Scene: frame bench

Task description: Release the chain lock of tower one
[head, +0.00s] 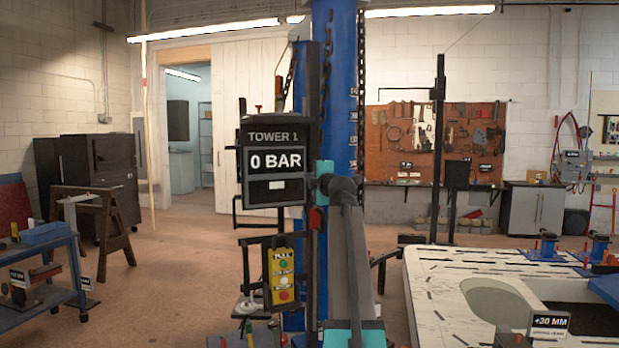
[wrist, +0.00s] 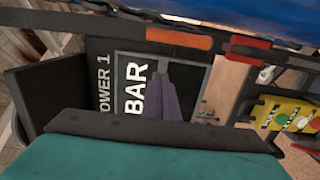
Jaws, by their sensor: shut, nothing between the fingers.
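Tower one is a blue column (head: 341,100) with dark chains (head: 326,62) hanging beside it. Its black display (head: 276,160) reads "TOWER 1" and "0 BAR"; the wrist view shows it turned sideways (wrist: 136,88). My gripper (head: 325,172) is just right of the display, in front of the column; its fingertips are hard to make out there. In the wrist view its narrow fingers (wrist: 163,75) appear shut and empty before the display. A dark bar with an orange section (wrist: 180,38) and a red piece (wrist: 250,42) crosses above them. I cannot tell which part is the chain lock.
A yellow button box (head: 282,277) hangs below the display, and also shows at the right of the wrist view (wrist: 285,118). A white slotted bench (head: 440,290) stands at right, a blue cart (head: 45,245) at left. Open floor lies between cart and tower.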

